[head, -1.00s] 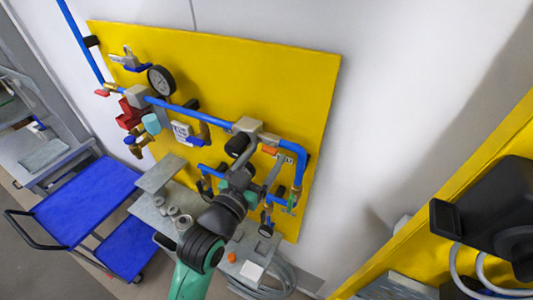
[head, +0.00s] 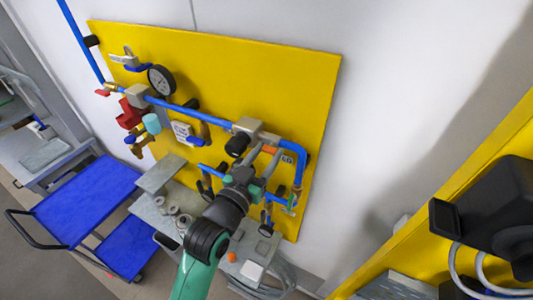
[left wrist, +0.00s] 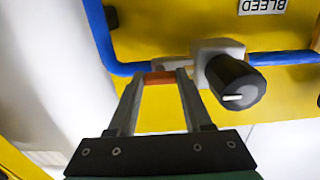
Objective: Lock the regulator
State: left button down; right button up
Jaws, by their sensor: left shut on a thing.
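The regulator (head: 247,128) is a grey block with a black knob on the blue pipe of the yellow panel. The left wrist view shows its black knob (left wrist: 236,82) close up, with a white mark on the face. An orange piece (left wrist: 158,78) lies on the pipe line beside the grey block. My left gripper (head: 272,155) reaches up to the panel from below. In the left wrist view its fingertips (left wrist: 160,76) are on either side of the orange piece, shut on it, with the knob just outside the right finger. My right gripper does not show.
The yellow panel (head: 262,75) also carries a black pressure gauge (head: 161,80), a red valve part (head: 130,114) and lower blue pipework around my left gripper. A grey bench with loose fittings stands below. A blue cart (head: 88,202) stands at the left.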

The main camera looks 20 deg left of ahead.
pick_arm(q)
jog(key=shift+m, duration=0.3)
jog(key=m, duration=0.4)
jog(key=shift+p, duration=0.35)
jog(key=m, duration=0.4)
jog(key=shift+m, duration=0.4)
jog(key=m, duration=0.4)
jog(key=shift+p, duration=0.4)
jog(key=shift+m, duration=2.2)
jog(key=shift+c, duration=1.6)
grip_release()
